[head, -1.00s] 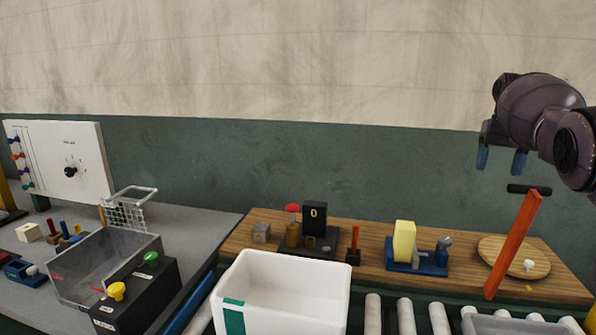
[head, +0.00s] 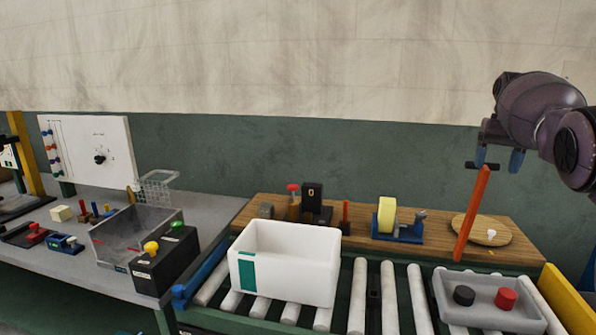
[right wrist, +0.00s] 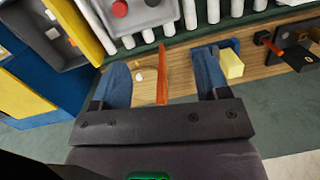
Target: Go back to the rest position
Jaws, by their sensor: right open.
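My right gripper (head: 498,162) hangs at the upper right of the head view, open, with nothing seen between its two blue fingers. In the right wrist view the open fingers (right wrist: 162,75) show an orange lever (right wrist: 162,72) in the gap between them, beyond them. My left gripper is not in view.
A white bin (head: 284,272) stands on the roller conveyor (head: 389,300). A grey tray (head: 455,312) holds a black and a red puck. A grey bench with a white board (head: 90,160) is left.

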